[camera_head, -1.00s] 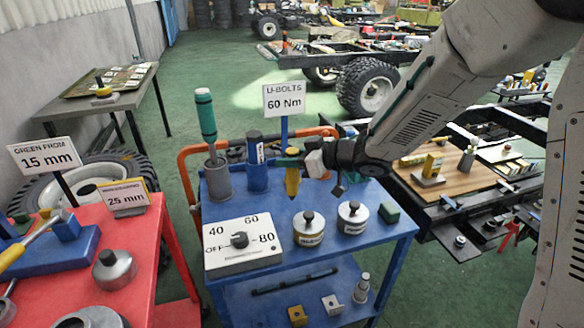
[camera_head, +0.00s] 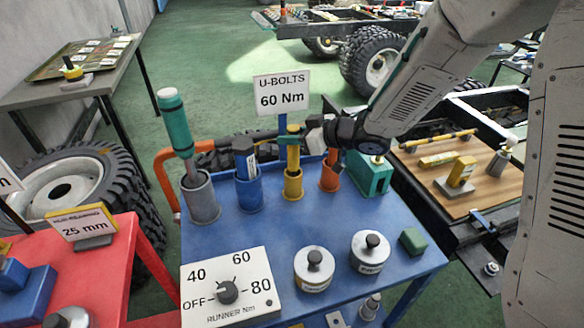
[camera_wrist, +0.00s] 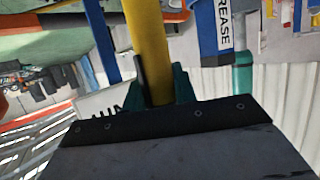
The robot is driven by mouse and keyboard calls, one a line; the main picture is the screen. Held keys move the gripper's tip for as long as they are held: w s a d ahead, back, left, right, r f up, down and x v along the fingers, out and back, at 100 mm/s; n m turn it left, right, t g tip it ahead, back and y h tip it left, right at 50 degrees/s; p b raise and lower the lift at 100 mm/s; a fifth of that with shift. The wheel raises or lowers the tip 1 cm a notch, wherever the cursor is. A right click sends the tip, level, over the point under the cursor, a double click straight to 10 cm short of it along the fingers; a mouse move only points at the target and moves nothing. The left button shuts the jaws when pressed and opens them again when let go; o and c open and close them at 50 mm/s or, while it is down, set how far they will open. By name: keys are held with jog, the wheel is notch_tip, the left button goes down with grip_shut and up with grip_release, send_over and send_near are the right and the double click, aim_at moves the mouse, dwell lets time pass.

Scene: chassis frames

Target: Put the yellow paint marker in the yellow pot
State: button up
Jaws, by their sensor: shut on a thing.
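The yellow paint marker (camera_head: 293,153) is upright, and my gripper (camera_head: 297,138) is shut on its upper part. The yellow pot (camera_head: 292,187) stands on the blue cart top, right below the marker. The marker's lower end is out of sight at the pot's mouth; it looks to be inside the rim, but the depth is hard to tell. In the wrist view the yellow marker (camera_wrist: 148,45) runs up from between the green fingers of my gripper (camera_wrist: 156,88). The pot is not clear in that view.
A blue pot (camera_head: 249,195) with a blue tube is left of the yellow pot, and a grey pot (camera_head: 201,200) with a green tool is beyond it. An orange pot (camera_head: 329,179) and a green block (camera_head: 371,178) stand right. A sign (camera_head: 281,93) rises behind.

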aim_at(298, 157)
jog(key=shift+f, duration=3.35)
jog(key=shift+f, duration=0.15)
jog(key=o, duration=1)
jog(key=v, duration=1.2)
